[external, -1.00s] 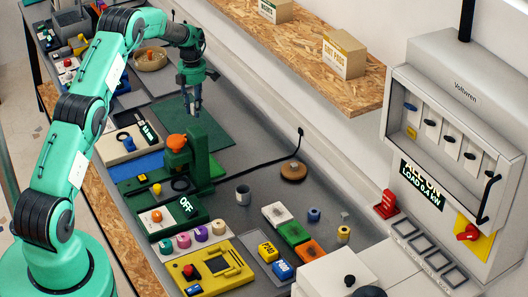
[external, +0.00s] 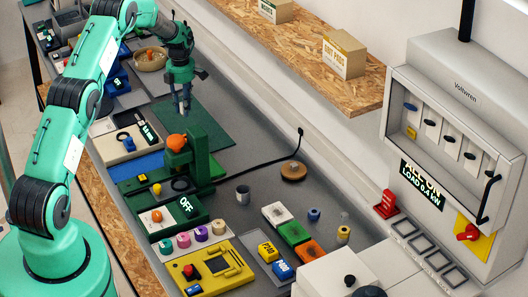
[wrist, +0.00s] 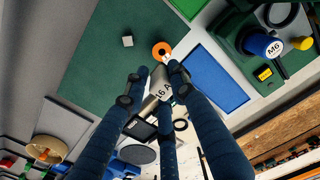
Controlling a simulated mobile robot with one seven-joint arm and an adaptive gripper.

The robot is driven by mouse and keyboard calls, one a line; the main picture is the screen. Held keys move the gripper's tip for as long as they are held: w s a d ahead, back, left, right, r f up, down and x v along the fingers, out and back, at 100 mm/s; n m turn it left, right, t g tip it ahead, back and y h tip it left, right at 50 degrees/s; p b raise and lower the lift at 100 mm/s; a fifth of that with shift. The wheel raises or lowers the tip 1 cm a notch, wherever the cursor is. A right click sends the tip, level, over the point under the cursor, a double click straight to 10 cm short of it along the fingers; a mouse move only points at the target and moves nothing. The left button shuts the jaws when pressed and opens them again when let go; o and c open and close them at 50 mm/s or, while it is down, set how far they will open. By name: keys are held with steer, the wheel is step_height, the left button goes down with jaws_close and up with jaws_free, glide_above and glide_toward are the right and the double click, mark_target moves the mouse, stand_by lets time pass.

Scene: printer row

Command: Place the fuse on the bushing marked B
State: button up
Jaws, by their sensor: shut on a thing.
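My gripper (external: 182,108) is above the green mat (external: 205,122), beyond the green press. In the wrist view my gripper (wrist: 158,80) is shut on a grey fuse (wrist: 160,90) marked "16 A". The fuse is partly hidden by the fingers and shows clear of the mat. Small cylinders stand at the right of the bench in the external view: a blue one (external: 314,215) and a yellow one (external: 344,233). I cannot read a letter B on anything, so I cannot tell which thing is the bushing marked B.
The green press with an orange knob (external: 177,141) stands close in front of my gripper. A wooden shelf (external: 300,45) overhangs the bench's back.

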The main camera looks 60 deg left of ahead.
steer(key=shift+f+p, duration=0.45)
steer(key=shift+f, duration=2.3)
steer(key=shift+f, duration=0.1)
steer(key=shift+f+p, duration=0.35)
steer(key=shift+f, duration=1.65)
steer(key=shift+f, duration=0.15)
steer(key=o, duration=1)
steer(key=shift+r+b, duration=1.05)
steer(key=shift+r, duration=5.1)
